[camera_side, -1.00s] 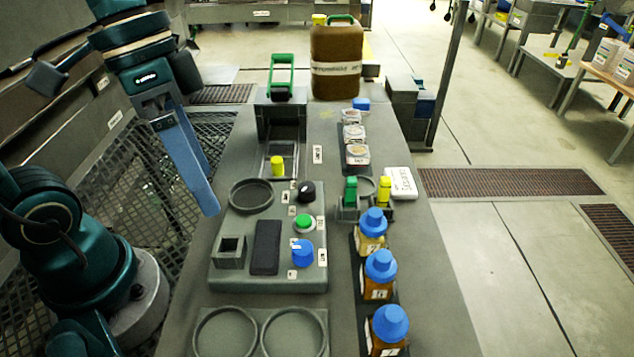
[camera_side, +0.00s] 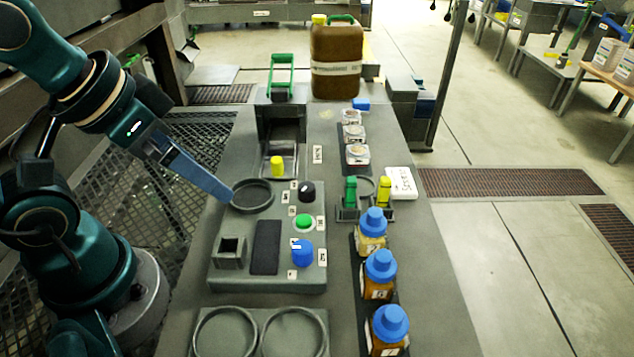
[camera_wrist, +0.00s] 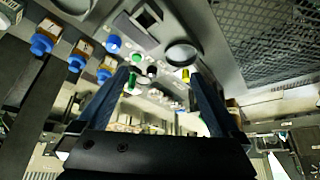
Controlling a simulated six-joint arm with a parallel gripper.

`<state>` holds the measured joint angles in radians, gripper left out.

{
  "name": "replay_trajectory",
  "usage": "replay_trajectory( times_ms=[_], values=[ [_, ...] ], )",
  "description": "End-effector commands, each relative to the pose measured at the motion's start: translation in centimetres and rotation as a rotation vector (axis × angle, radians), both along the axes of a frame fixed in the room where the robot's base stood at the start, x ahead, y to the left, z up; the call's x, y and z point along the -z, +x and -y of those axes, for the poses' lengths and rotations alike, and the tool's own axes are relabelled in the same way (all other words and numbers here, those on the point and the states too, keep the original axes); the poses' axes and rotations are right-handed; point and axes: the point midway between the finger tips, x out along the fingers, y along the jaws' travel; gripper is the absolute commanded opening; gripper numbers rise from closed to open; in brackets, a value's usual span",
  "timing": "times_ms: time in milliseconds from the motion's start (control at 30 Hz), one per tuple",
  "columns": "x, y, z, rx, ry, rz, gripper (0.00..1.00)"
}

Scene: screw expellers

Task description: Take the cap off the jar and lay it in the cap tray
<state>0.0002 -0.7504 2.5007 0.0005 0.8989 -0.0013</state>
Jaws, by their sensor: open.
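Several jars with blue caps stand in a row at the right of the bench: a rear one (camera_side: 371,243), a middle one (camera_side: 379,288) and a front one (camera_side: 388,345). Their caps (camera_side: 380,265) are all on; I cannot tell which jar is meant. The blue caps (camera_wrist: 41,44) also show at upper left in the wrist view. A grey tray with two round rings (camera_side: 260,312) lies at the front and looks empty; I cannot tell if it is the cap tray. My gripper (camera_wrist: 160,78) is open and empty.
The control panel (camera_side: 225,272) has a round ring (camera_side: 252,196), a black knob (camera_side: 306,191), a green button (camera_side: 303,222) and a blue knob (camera_side: 302,252). Behind are a yellow-topped piece (camera_side: 277,167), small clear containers (camera_side: 357,154) and a large brown canister (camera_side: 336,60).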

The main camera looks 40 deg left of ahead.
Motion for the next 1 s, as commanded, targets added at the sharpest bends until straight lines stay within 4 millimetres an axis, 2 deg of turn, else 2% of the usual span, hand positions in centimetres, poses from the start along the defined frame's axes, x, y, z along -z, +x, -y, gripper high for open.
replay_trajectory(
  times_ms=[467,500,567,600,967,1000],
  values=[
    [-0.01,0.00,0.01,0.001,0.000,-0.001,1.00],
    [-0.01,0.00,0.01,0.001,0.000,-0.001,0.92],
    [-0.01,0.00,0.01,0.001,0.000,-0.001,0.69],
    [-0.01,0.00,0.01,0.001,0.000,-0.001,0.63],
    [0.00,-0.19,-0.01,-0.028,-0.014,-0.011,0.63],
    [-0.63,0.06,-0.04,-0.047,-0.023,0.002,0.63]
  ],
)
